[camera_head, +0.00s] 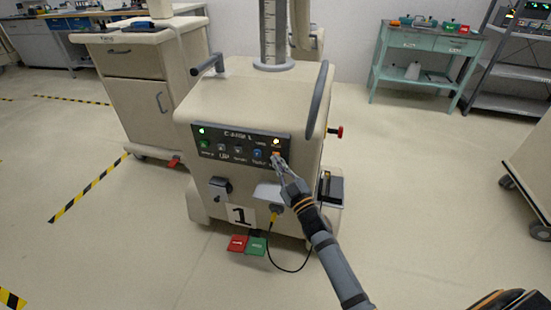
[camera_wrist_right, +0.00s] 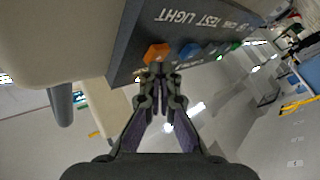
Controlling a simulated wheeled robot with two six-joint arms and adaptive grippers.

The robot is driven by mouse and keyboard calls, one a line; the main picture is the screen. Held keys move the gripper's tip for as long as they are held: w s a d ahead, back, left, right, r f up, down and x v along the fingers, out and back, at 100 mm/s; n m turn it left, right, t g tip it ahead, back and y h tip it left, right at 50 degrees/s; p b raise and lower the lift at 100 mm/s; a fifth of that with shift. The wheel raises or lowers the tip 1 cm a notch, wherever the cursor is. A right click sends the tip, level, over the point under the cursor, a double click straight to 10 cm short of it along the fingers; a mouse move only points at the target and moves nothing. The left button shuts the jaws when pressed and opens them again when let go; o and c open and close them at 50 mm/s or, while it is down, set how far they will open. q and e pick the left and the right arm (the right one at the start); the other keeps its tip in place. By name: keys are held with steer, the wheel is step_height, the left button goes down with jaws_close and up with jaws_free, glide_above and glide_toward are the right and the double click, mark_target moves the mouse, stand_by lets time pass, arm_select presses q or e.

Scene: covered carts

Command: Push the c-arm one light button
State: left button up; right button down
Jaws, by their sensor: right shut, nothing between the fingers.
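The c-arm one cart (camera_head: 245,95) is a cream wheeled unit marked with a black "1" on its front. Its dark control panel (camera_head: 240,144) carries a row of coloured buttons. The orange light button (camera_head: 276,154) is at the panel's right end, under a glowing yellow-white lamp (camera_head: 276,142). In the right wrist view the orange button (camera_wrist_right: 157,53) is by the word LIGHT, beside a blue button (camera_wrist_right: 189,51). My right gripper (camera_head: 279,161) is shut and empty, its tips (camera_wrist_right: 160,68) at the orange button; contact cannot be told. My left gripper is not in view.
A grey curved handle (camera_head: 319,100) rises at the cart's right side, with a red knob (camera_head: 336,132) below. Red (camera_head: 237,243) and green (camera_head: 257,246) pedals lie at its foot. Another cart (camera_head: 135,65) stands behind left.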

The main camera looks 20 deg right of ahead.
stand_by(0.4)
steer(key=shift+s+a, duration=0.2)
steer(key=shift+s, duration=0.1)
steer(key=s+a+p, duration=0.3)
steer(key=s, duration=0.2)
steer(key=shift+a, duration=0.2)
stand_by(0.4)
